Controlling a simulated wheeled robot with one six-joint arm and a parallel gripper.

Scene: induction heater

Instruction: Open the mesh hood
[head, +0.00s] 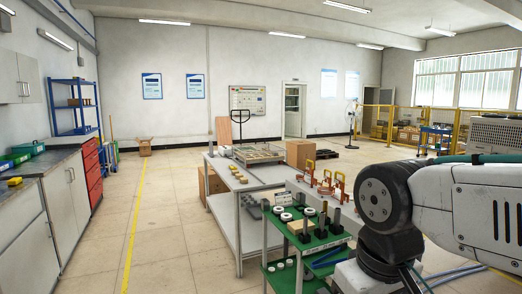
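I cannot make out a mesh hood for certain in the head view. A pale bench unit with copper-coloured coils and yellow-orange clamps (325,184) stands right of centre, partly hidden behind the green cart and my arm. No mesh cover shows clearly over the coils. My arm fills the right side of the view, with its dark round joint in front of the scene. My gripper is not in view.
A green-shelved cart (285,239) holding white rings and dark posts stands close in front. Behind it is a grey-white table (222,176) with a shallow tray (258,153). Cabinets (55,205) line the left wall. The floor (165,225) between is clear.

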